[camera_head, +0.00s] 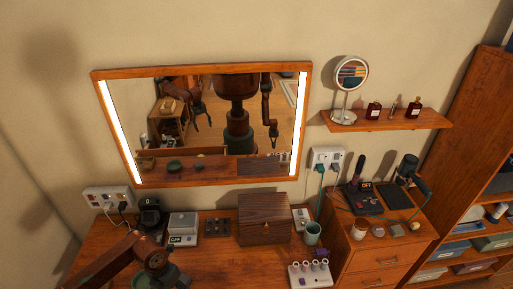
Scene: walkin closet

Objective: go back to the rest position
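My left arm (108,259) comes in from the lower left, over the left front of the wooden dresser top. Its dark wrist end (168,275) is near the bottom edge of the picture, and its fingers cannot be made out. I see nothing held there. My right arm does not show directly. The wall mirror (201,181) reflects my body and both arms, but the reflected grippers are too small to read.
A wooden box (264,219), a teal cup (312,233), a grey-white box (183,224) and a white holder (309,275) stand on the dresser. A small shelf (400,121) juts out at right. Drawers (375,259) and a tall shelf unit (462,140) stand farther right.

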